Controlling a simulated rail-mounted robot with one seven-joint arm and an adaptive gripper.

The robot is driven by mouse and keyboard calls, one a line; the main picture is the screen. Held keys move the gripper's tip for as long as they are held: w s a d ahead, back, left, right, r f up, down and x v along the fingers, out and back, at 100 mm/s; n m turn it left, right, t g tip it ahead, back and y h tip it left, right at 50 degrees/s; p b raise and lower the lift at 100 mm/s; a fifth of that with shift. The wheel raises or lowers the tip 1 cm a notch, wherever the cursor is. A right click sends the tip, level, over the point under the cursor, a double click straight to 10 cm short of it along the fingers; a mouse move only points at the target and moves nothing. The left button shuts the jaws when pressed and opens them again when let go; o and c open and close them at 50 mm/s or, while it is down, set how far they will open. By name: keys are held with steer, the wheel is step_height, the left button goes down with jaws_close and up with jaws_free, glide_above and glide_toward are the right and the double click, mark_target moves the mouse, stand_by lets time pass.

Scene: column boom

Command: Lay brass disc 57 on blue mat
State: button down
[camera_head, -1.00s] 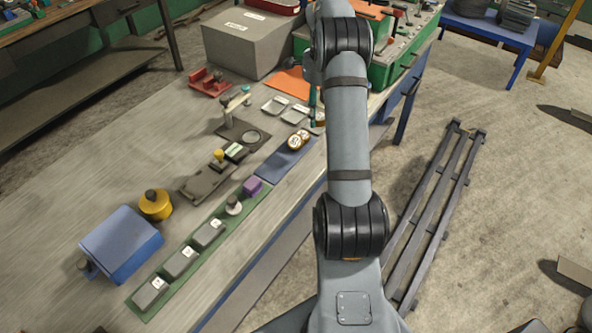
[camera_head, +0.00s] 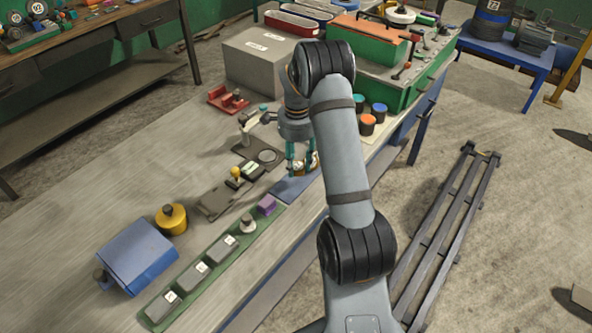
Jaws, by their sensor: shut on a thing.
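The blue mat (camera_head: 292,188) lies near the right edge of the bench, partly hidden by my gripper. My gripper (camera_head: 302,169) points down at the mat's far end, its teal fingers closed around a small brass disc (camera_head: 299,167). More brass shows at the right finger; I cannot tell whether it is a second disc. No number is legible on the brass, and I cannot tell whether the held disc touches the mat.
A green strip (camera_head: 200,300) holds several grey blocks, a white-topped knob and a purple block (camera_head: 267,205) just in front of the mat. A dark plate with a ring (camera_head: 267,157) lies left of the gripper. A blue box (camera_head: 137,256) stands front left; bare bench lies at left.

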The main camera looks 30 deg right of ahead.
mark_target(296, 166)
steer(key=shift+a+f, duration=0.15)
steer(key=shift+a, duration=0.05)
steer(key=shift+w+f+p, duration=0.1)
steer(key=shift+f+p, duration=0.45)
steer(key=shift+f, duration=1.4)
steer(key=shift+f, duration=0.15)
steer(key=c, duration=1.1)
jaws_free()
